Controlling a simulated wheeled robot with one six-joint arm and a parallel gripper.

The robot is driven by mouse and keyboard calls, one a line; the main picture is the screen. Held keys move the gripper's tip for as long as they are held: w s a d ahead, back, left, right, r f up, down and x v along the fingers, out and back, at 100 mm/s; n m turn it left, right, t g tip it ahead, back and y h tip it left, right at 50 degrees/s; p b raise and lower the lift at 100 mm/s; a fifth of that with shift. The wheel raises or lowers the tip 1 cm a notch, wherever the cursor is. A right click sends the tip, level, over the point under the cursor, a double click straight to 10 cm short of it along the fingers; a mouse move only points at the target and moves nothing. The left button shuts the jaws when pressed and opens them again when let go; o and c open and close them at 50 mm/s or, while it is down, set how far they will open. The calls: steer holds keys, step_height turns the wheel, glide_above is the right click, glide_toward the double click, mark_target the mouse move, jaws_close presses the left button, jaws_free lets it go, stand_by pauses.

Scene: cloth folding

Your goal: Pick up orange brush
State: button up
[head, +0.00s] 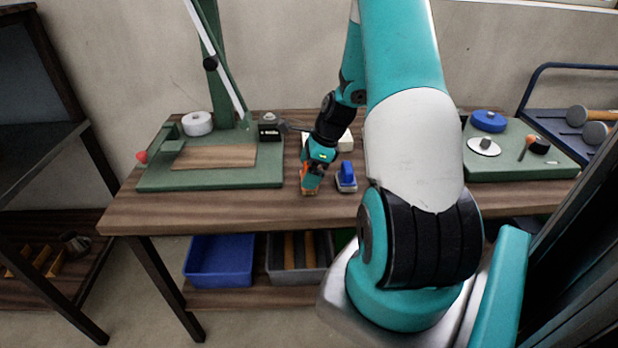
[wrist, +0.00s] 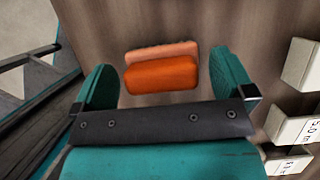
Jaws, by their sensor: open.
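The orange brush (wrist: 161,74) lies on the wooden table (wrist: 200,22) in the wrist view, with a paler strip along its far side. My gripper (wrist: 163,84) is open, with one teal finger to the left of the brush and one to the right. Gaps show between the brush and both fingers. In the head view my gripper (head: 311,180) points down at the table near its front edge. A bit of the orange brush (head: 309,190) shows below it, and the rest is hidden by the gripper.
A blue-handled block (head: 347,178) stands just right of my gripper. A green board (head: 215,178) with a wooden plate is to the left. White blocks (wrist: 293,124) lie to the right in the wrist view. A green tray (head: 520,165) stands at the table's right.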

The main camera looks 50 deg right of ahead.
steer(key=c, duration=1.1)
step_height(320, 180, up, 20)
steer(key=shift+r+p, duration=0.1)
steer(key=shift+p, duration=0.5)
